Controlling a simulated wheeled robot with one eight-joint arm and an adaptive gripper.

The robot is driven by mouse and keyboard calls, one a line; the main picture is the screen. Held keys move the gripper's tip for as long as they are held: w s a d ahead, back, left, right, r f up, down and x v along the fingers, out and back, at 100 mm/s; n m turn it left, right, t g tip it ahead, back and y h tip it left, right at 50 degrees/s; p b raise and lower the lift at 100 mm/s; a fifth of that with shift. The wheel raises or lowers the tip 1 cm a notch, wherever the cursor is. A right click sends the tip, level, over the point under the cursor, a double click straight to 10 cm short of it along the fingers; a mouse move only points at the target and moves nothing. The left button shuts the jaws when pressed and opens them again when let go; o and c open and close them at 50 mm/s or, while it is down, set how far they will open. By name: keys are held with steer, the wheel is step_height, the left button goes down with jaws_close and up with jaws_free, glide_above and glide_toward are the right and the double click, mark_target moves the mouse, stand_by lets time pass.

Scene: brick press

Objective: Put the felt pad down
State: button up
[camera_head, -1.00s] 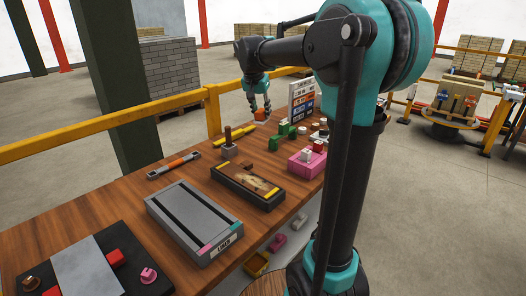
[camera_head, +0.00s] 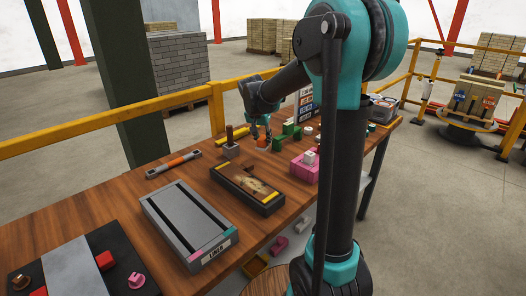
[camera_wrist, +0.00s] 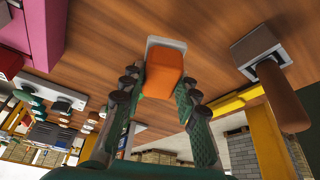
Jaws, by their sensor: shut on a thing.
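The felt pad, an orange block with a pale grey end, shows between my fingers in the wrist view (camera_wrist: 164,72). My gripper (camera_wrist: 167,90) is shut on it, with a dark green finger along each side. In the head view my gripper (camera_head: 261,135) is low over the far part of the wooden bench (camera_head: 110,215). The orange of the pad (camera_head: 262,143) shows beneath the fingers, close to the bench top. I cannot tell whether the pad touches the wood.
A brown-handled tool on a grey base (camera_head: 230,143) stands left of my gripper. Green blocks (camera_head: 279,141) and a pink box (camera_head: 304,170) are to the right. A dark tray (camera_head: 246,187) and a grey two-slot tray (camera_head: 187,225) lie nearer. Bare wood lies around the pad.

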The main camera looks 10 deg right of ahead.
mark_target(261, 140)
steer(key=shift+f, duration=2.75)
steer(key=o, duration=1.1)
steer(key=shift+f, duration=0.1)
steer(key=v, duration=1.2)
steer(key=shift+s, duration=0.1)
